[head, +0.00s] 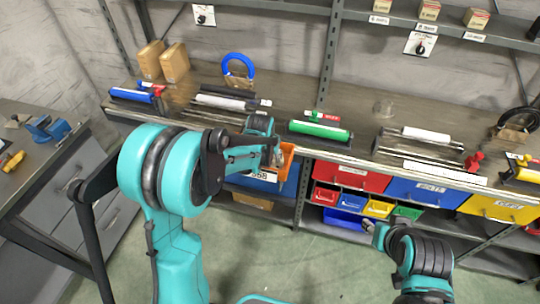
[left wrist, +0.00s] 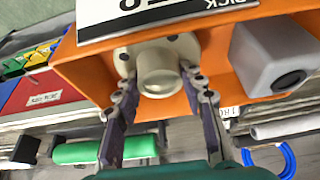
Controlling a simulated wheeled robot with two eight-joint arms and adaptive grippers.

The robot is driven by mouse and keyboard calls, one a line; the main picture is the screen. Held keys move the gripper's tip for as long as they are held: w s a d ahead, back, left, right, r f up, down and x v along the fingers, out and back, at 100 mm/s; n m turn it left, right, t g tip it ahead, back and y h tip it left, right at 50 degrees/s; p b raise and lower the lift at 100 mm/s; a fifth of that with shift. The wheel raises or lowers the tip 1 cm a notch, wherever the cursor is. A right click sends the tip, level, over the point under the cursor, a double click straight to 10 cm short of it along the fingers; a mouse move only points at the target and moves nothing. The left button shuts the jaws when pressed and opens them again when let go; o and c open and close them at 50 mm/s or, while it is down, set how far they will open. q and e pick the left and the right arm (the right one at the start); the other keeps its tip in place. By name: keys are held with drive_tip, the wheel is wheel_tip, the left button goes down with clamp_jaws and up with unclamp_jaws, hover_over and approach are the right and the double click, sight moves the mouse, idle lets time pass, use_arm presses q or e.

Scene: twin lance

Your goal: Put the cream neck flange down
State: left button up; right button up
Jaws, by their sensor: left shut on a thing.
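The cream neck flange (left wrist: 158,68) is in the left wrist view, its round neck facing the camera and its holed plate behind. My left gripper (left wrist: 158,88) is shut on it, with one finger at each side of the neck. The flange is over the inside of an orange bin (left wrist: 222,62); I cannot tell whether it touches the bin. In the head view my left gripper (head: 278,156) is at the orange bin (head: 288,172), and the flange cannot be made out there. My right gripper (head: 370,227) is low, in front of the shelving, away from the flange; its fingers are too small to read.
A grey block-like part (left wrist: 272,58) sits in the orange bin beside the flange. A green roller (head: 320,131) and a white roller (head: 218,101) lie on the bench near the bin. Red (head: 350,176) and blue (head: 428,192) bins hang under the bench edge.

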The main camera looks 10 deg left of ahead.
use_arm(q)
drive_tip(key=shift+f, duration=0.2)
drive_tip(key=o, duration=1.2)
drive_tip(key=shift+o, duration=0.2)
drive_tip(key=shift+r, duration=0.1)
drive_tip(key=shift+r, duration=0.2)
drive_tip(key=p+v, duration=0.4)
drive_tip(key=v, duration=0.8)
drive_tip(key=s+r+t, duration=0.1)
drive_tip(key=s+r, duration=0.1)
drive_tip(key=s, duration=0.8)
drive_tip(key=s+a+r+t, duration=0.1)
drive_tip(key=s+r, duration=0.2)
drive_tip(key=s, duration=0.8)
drive_tip(key=shift+a+t, duration=0.25)
drive_tip(key=shift+t, duration=0.05)
